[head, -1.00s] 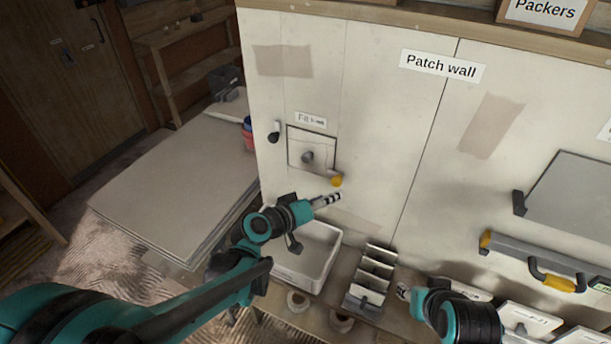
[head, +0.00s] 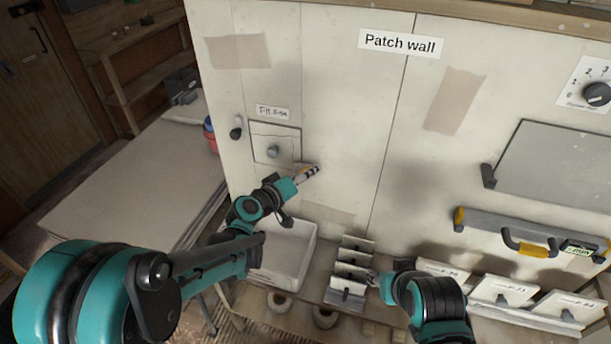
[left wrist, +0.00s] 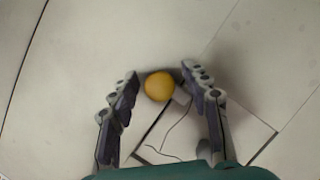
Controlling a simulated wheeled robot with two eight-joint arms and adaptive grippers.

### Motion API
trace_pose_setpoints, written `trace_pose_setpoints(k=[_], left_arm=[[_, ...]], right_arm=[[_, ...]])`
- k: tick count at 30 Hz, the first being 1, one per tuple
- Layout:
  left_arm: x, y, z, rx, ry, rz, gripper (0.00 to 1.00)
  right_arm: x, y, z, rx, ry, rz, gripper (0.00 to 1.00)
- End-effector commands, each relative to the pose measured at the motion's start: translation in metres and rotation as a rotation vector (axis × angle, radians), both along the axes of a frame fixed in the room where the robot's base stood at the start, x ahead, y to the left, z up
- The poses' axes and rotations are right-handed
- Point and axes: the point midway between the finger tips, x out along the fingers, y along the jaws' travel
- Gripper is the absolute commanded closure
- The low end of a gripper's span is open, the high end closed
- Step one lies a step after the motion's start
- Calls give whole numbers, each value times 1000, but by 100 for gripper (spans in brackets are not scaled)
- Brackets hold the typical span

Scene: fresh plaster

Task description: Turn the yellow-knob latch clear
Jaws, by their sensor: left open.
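The yellow knob (left wrist: 159,86) of the latch lies between the fingertips of my left gripper (left wrist: 158,88) in the left wrist view. The fingers are open, one on each side, with a gap to the knob. A short grey latch arm (left wrist: 181,96) runs from the knob toward the corner of a small square hatch (left wrist: 225,132). In the head view the hatch (head: 262,135) has a grey round knob (head: 273,151), and my left gripper (head: 312,172) is at its lower right corner, mostly hiding the yellow knob. My right gripper (head: 373,278) is low over the bench; its fingers are unclear.
A dark knob (head: 236,133) sits left of the hatch on the white wall (head: 345,110). Below are a white bin (head: 285,255) and a slotted rack (head: 347,292). A level with a yellow handle (head: 527,248) hangs at the right.

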Motion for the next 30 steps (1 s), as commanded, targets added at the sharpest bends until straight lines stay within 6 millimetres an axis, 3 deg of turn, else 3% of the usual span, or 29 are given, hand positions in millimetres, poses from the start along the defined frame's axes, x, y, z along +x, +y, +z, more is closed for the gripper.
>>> trace_pose_setpoints(k=[2, 3, 8, 20, 30], left_arm=[[0, 0, 0, 0, 0, 0, 53], [0, 0, 0, 0, 0, 0, 58], [0, 0, 0, 0, 0, 0, 100], [0, 0, 1, 41, -14, 0, 100], [-1, -1, 2, 259, -85, -3, 100]], right_arm=[[0, 0, 0, 0, 0, 0, 60], [0, 0, 0, 0, 0, 0, 60], [0, 0, 0, 0, 0, 0, 60], [0, 0, 3, 0, 0, 0, 60], [0, 0, 13, 0, 0, 0, 60]])
